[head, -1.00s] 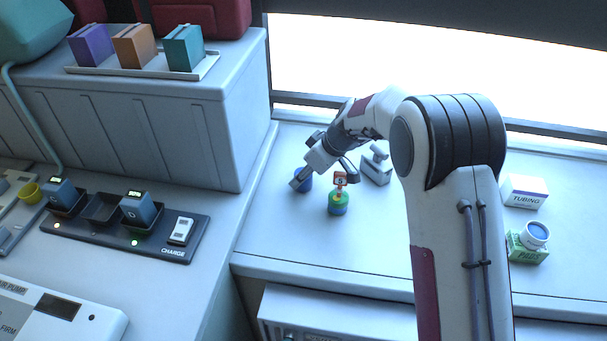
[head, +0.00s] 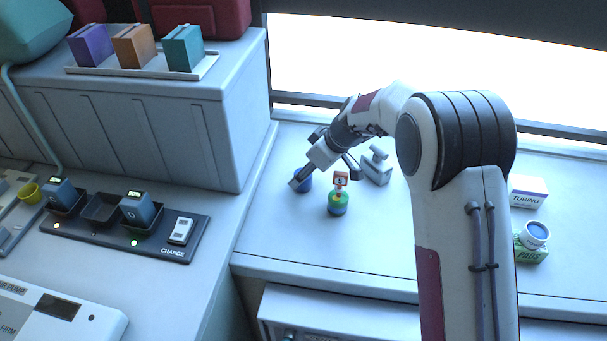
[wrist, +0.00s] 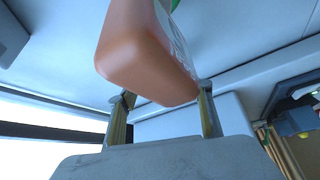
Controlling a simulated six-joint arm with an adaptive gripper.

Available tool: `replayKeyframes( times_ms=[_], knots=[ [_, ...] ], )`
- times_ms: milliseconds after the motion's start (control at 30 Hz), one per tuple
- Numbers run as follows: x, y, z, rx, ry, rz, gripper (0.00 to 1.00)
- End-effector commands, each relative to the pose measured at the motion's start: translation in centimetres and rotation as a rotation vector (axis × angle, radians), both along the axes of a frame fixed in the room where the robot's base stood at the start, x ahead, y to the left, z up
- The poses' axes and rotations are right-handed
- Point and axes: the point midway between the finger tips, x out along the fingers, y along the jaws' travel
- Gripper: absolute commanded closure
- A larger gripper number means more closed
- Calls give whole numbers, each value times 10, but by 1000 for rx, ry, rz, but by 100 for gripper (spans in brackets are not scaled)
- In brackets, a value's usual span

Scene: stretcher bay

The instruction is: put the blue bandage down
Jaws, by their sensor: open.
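A small blue roll (head: 305,184), likely the blue bandage, rests on the right-hand counter in the head view, partly hidden by a finger of my gripper (head: 325,176). In the wrist view the orange box (wrist: 145,55) looms large in front of the two fingers (wrist: 163,100). I see no blue roll there.
A grey weight-like block with a handle (head: 377,168) stands right of the gripper. The counter's front is clear. A tall grey cabinet (head: 150,130) borders it left.

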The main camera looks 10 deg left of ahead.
Motion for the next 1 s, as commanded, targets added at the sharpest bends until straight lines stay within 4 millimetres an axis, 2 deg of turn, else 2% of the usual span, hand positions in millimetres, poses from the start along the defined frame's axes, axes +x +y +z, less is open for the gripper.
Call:
replayKeyframes(
  times_ms=[600, 800, 1000],
  knots=[
    [-17, -39, 73, 1, -1, 0, 50],
    [-21, -45, 87, 0, 0, 0, 50],
    [-22, -48, 91, -1, 1, 0, 50]
  ],
)
